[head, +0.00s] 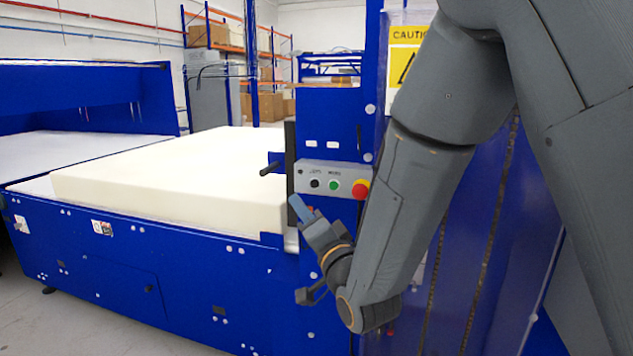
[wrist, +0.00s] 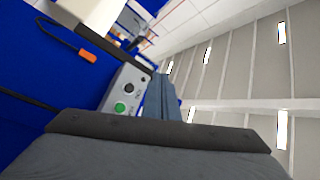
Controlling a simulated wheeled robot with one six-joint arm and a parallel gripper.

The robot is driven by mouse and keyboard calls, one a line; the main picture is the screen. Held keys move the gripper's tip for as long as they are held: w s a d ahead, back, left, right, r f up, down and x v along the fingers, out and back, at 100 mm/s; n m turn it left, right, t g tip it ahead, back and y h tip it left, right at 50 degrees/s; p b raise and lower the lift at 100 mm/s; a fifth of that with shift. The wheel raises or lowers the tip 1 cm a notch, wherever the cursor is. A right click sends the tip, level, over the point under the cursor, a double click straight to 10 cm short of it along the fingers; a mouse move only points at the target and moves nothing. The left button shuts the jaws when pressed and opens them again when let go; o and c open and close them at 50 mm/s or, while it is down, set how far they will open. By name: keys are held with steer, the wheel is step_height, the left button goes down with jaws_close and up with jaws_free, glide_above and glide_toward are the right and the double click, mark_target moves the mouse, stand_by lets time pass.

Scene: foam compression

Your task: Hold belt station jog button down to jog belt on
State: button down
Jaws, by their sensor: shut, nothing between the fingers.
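The belt station's grey button panel (head: 325,177) sits at the right end of the belt. It carries a black button (head: 315,183) under a small label hard to read, a green button (head: 334,184) and a red stop knob (head: 361,189) on yellow. My gripper (head: 294,201) is shut and empty, its blue-grey fingers just below and left of the black button in the head view. In the wrist view the panel (wrist: 112,101) lies left of my shut fingers (wrist: 160,78), with the black button (wrist: 129,88) beside them. Contact with the button does not show.
A large cream foam block (head: 160,180) lies on the blue-framed belt station (head: 150,262). A dark post (head: 290,150) with a black handle (head: 269,169) stands left of the panel. A blue machine column with a yellow caution sign (head: 404,55) rises behind my arm.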

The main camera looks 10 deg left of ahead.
mark_target(314, 184)
steer(key=shift+w+d, duration=0.1)
steer(key=shift+w+d+b, duration=0.2)
steer(key=shift+w+b, duration=0.15)
steer(key=shift+w, duration=1.8)
steer(key=shift+w+d+b, duration=0.15)
steer(key=shift+w+b, duration=0.2)
steer(key=shift+w, duration=1.8)
steer(key=shift+w, duration=0.2)
steer(key=shift+w, duration=0.2)
